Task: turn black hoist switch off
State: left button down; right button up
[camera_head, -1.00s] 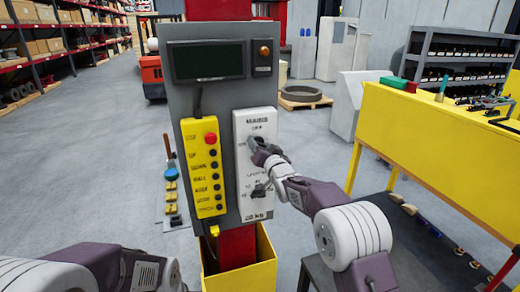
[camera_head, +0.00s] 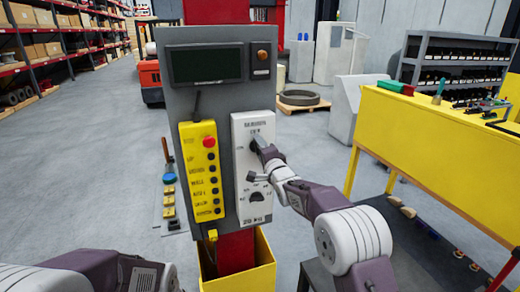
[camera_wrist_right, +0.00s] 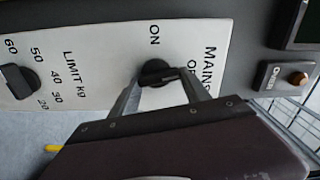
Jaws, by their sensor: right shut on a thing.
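The black mains switch (camera_wrist_right: 157,72) is a round knob with a raised bar on the upper part of the white panel (camera_head: 240,170). In the right wrist view its bar lies roughly toward the partly covered OFF label, with ON to one side. My right gripper (camera_wrist_right: 158,80) is shut on the knob, one finger on each side. In the head view the gripper (camera_head: 262,148) reaches the panel from the right and mostly hides the knob. My left gripper is out of view; only part of my left arm shows at the bottom left.
A second black knob (camera_head: 257,197), the LIMIT KG dial, sits lower on the panel. A yellow button pendant (camera_head: 204,175) with a red button is to its left. A dark display (camera_head: 205,64) and an orange lamp (camera_head: 262,55) are above. A yellow workbench (camera_head: 430,140) stands at right.

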jog(key=shift+m, duration=1)
jog(key=o, duration=1.4)
jog(key=b+v, duration=0.3)
jog(key=v, duration=0.6)
jog(key=shift+b, duration=0.3)
